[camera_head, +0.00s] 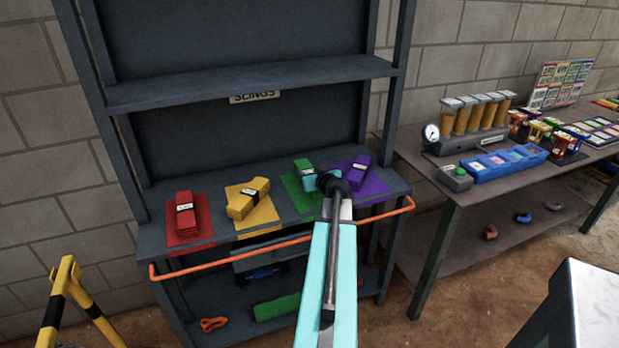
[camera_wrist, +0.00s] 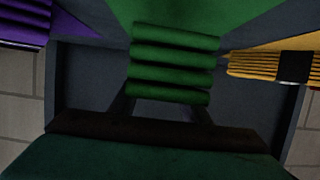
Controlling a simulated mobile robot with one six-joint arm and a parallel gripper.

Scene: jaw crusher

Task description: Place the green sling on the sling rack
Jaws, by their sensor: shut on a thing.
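The fingertips are mostly hidden in both views. I cannot tell whether the sling bears fully on the mat.
The yellow sling (camera_head: 247,198), red sling (camera_head: 186,213) and purple sling (camera_head: 360,171) lie close by on matching mats. An orange rail (camera_head: 230,250) runs along the rack's front. An upper shelf (camera_head: 250,82) overhangs. A table (camera_head: 440,185) with goods stands at right.

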